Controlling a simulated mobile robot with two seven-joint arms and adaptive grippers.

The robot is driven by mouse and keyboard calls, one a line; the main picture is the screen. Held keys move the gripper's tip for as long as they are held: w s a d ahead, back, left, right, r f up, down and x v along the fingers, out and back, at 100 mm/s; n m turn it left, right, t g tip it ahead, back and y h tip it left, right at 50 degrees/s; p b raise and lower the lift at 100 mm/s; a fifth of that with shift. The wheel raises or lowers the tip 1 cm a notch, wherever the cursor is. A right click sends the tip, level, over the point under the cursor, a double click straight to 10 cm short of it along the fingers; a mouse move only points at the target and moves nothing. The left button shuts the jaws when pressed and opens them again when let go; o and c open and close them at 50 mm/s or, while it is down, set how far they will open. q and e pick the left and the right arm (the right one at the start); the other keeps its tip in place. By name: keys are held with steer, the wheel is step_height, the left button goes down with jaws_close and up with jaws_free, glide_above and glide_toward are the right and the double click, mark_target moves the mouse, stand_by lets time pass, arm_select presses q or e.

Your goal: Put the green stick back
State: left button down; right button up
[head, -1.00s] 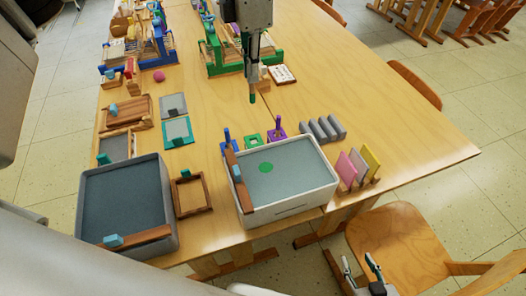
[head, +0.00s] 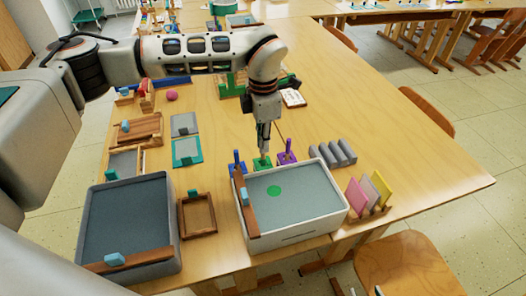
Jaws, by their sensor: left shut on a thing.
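My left gripper (head: 264,152) points straight down over the small green holder (head: 262,163), between the blue and purple ones. It is shut on the green stick, which is mostly hidden by the fingers and the holder. The stick's lower end is at the green holder; I cannot tell how deep it sits. The blue holder (head: 238,168) and the purple holder (head: 287,157) each have an upright stick. My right gripper (head: 365,291) barely shows at the bottom edge, its two fingertips apart and empty.
A white-rimmed tray (head: 298,236) with a green spot stands just in front of the holders. A grey tray (head: 128,225) is at left. Grey blocks (head: 333,153) and a rack of coloured cards (head: 370,192) are at right. The table's right side is clear.

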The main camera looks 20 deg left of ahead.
mark_target(263, 165)
arm_select(q)
steer(key=shift+f, duration=1.95)
steer(key=shift+f, duration=0.15)
steer(key=c, duration=2.2)
jaws_free()
steer(key=shift+o, duration=0.2)
step_height(263, 165, up, 12)
steer(key=shift+r, duration=0.15)
